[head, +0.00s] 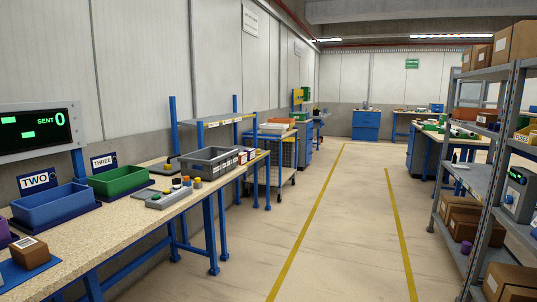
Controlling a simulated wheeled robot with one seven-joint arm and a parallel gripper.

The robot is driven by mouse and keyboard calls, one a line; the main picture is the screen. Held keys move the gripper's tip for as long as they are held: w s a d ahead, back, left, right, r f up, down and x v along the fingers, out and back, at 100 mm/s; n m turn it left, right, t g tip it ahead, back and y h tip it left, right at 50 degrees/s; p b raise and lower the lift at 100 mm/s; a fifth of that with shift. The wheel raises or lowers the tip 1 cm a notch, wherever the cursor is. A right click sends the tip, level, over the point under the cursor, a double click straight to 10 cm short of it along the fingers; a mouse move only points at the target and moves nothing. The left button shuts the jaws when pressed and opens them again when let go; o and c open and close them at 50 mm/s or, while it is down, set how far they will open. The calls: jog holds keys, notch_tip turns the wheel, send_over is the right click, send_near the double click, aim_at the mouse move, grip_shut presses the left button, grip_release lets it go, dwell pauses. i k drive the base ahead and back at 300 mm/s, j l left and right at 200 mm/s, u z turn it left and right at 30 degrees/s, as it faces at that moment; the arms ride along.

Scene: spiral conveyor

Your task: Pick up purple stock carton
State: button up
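No carton that is clearly purple shows in the head view. A small purple item (466,247) sits on the lower level of the right rack, too small to identify. A purple bin-like object (4,233) is cut off at the left edge, on the workbench (140,215). A brown carton (30,253) with a white label sits on a blue mat (22,275) at the bench's near left. My gripper is not in view.
A blue bin (52,207) and a green bin (118,181) stand on the bench, with a grey crate (208,163) farther along. The metal rack (511,140) on the right holds brown cartons (514,281). The floor aisle between yellow lines is clear.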

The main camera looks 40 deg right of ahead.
aim_at(251, 152)
jog(key=i+l+z, duration=0.1)
jog(key=i+z, duration=0.25)
jog(key=i, duration=0.15)
jog(key=i+z, duration=0.3)
jog(key=i, duration=0.2)
